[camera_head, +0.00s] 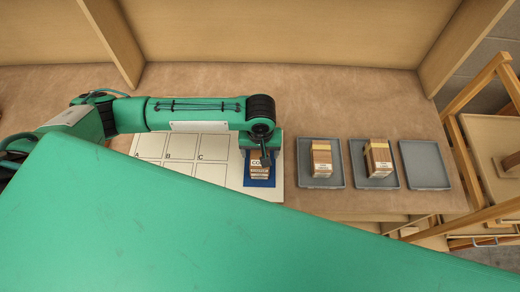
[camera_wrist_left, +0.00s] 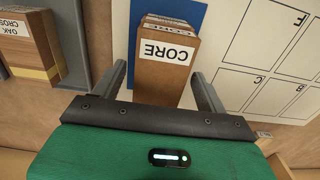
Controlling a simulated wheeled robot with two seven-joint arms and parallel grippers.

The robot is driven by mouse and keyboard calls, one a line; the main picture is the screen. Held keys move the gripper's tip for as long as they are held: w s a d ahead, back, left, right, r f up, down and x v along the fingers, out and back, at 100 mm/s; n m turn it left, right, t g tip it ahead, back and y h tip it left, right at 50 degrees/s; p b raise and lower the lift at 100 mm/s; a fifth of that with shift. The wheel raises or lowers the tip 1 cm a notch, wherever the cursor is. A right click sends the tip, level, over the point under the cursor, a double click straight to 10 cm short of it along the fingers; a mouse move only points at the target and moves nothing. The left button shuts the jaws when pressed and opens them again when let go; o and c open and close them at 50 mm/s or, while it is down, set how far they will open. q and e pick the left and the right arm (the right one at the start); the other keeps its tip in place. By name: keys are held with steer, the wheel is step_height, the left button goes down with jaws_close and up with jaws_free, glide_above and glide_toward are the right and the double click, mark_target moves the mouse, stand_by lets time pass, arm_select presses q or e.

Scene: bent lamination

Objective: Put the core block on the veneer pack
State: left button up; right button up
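The core block (camera_wrist_left: 163,75), a brown wooden block with a white CORE label, stands between the fingers of my left gripper (camera_wrist_left: 158,72) in the left wrist view. A gap shows between the left finger and the block, so the gripper looks open around it. In the head view, my left gripper (camera_head: 260,151) is directly over the core block (camera_head: 259,162). Layered, labelled edges of the veneer pack (camera_head: 260,174) show just below the block, over a blue mat (camera_head: 248,183). Whether block and pack touch is partly hidden. My right gripper is not in view.
A white board (camera_head: 221,142) with lettered cells lies left of the pack. To the right, two grey trays (camera_head: 304,181) (camera_head: 358,180) each hold a labelled wooden block; a third tray (camera_head: 426,165) is empty. A large green part of mine hides the foreground.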

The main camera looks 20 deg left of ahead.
mark_target(260, 152)
arm_select(q)
steer(key=shift+r, duration=0.25)
step_height(260, 152, up, 12)
steer(key=b, duration=0.3)
steer(key=shift+f, duration=0.1)
stand_by(0.4)
